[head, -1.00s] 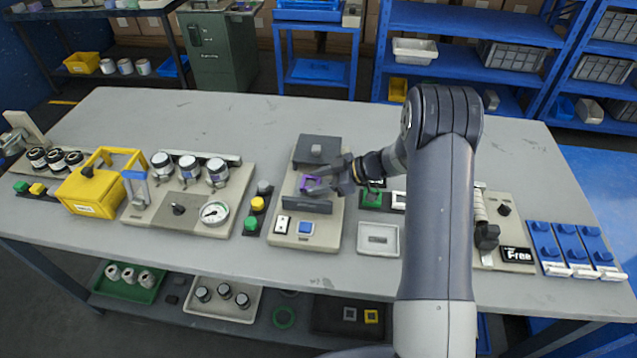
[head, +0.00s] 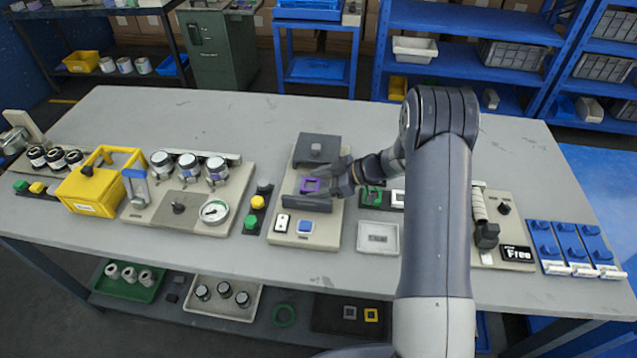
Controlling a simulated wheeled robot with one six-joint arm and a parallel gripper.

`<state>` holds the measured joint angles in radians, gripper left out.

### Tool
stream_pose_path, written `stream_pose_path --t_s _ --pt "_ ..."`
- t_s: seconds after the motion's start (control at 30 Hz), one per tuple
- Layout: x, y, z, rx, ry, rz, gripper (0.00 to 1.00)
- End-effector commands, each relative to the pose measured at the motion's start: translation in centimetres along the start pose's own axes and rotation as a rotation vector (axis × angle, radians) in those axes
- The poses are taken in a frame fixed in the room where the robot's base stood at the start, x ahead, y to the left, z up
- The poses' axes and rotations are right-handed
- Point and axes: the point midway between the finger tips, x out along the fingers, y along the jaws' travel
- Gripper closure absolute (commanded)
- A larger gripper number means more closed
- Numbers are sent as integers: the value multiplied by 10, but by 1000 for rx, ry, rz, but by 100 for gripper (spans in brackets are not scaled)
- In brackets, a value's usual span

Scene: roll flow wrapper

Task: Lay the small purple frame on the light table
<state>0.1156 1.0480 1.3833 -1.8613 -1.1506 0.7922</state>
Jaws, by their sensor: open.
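The small purple frame (head: 310,185) lies flat on the grey bed of a beige bench unit (head: 287,226) with a dark block at its back and a dark bar in front. I cannot tell for sure from its look whether this bed is the light table. My gripper (head: 331,182) is open and empty, just to the right of the frame. It appears clear of the frame, with part of the unit's right side hidden behind it.
Right of the unit stand a pale square tray (head: 378,237) and a dark holder with green pieces (head: 373,197). A green and yellow button strip (head: 257,203) is close on the left. The table's back half (head: 230,120) is clear.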

Motion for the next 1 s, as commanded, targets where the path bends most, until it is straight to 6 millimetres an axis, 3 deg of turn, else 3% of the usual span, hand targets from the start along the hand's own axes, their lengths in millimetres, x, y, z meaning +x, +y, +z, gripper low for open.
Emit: stream_pose_path --t_s 0.17,0.6,0.8,1.0 --pt "-20 1 -2 -2 1 3 31" --pt "-106 1 -1 -1 0 3 31" --pt "-121 0 -2 -1 0 1 31" --pt "-122 0 -2 -1 0 0 31"
